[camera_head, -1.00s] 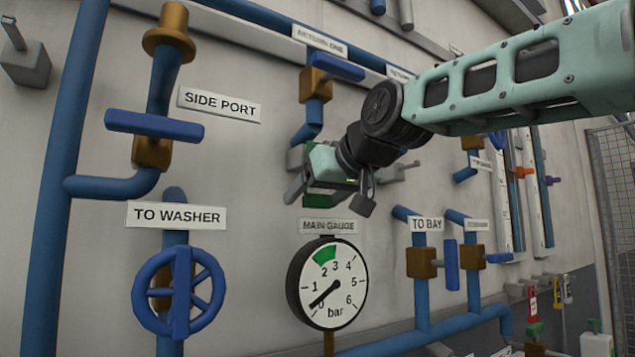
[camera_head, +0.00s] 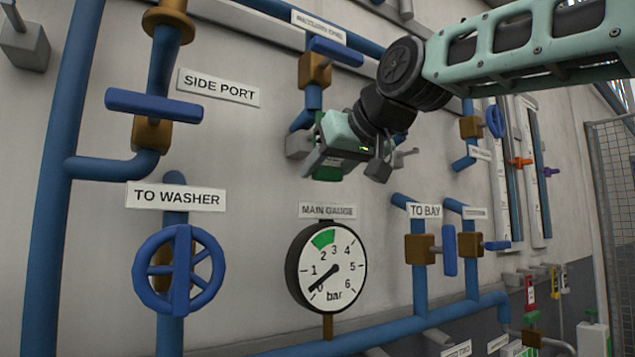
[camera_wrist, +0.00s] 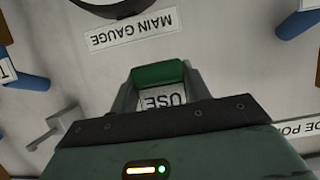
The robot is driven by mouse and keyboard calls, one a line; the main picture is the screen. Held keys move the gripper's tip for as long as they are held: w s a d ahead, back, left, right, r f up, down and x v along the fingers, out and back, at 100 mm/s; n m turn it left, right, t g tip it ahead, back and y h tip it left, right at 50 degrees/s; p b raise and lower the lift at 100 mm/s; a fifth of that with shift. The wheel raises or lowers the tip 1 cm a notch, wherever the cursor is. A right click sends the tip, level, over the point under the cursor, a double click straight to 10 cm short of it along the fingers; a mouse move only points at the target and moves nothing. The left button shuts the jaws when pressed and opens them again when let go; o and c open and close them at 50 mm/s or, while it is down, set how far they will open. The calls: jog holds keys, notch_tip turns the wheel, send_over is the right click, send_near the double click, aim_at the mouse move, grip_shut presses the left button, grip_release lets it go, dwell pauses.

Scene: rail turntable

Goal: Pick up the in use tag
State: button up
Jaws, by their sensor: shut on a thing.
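The in use tag is a white plate with a green edge. In the wrist view its green part (camera_wrist: 160,73) shows at the fingertips, and the letters "USE" show on its white face (camera_wrist: 163,98). The rest of it is hidden behind my gripper's body. My gripper (camera_wrist: 158,85) is shut on the tag. In the head view my gripper (camera_head: 330,155) is in front of the wall above the main gauge, with a bit of the tag's green (camera_head: 328,173) under it.
The main gauge (camera_head: 333,268) and its label (camera_head: 327,211) are just below. A blue-handled valve (camera_head: 336,52) is above. A grey hook (camera_wrist: 60,128) sticks out beside my gripper. The To Bay pipes (camera_head: 420,290) stand at right.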

jog(key=s+d+b, duration=0.4)
jog(key=s+d, duration=0.4)
jog(key=s, duration=0.4)
jog(key=shift+d, duration=0.35)
jog(key=shift+r, duration=0.3)
jog(key=shift+s+d, duration=0.1)
jog(key=shift+s, duration=0.05)
jog(key=s+d+b, duration=0.4)
jog(key=s+b, duration=0.1)
jog(key=shift+s+r, duration=0.15)
dwell(0.6)
jog(key=shift+r, duration=0.1)
dwell(0.5)
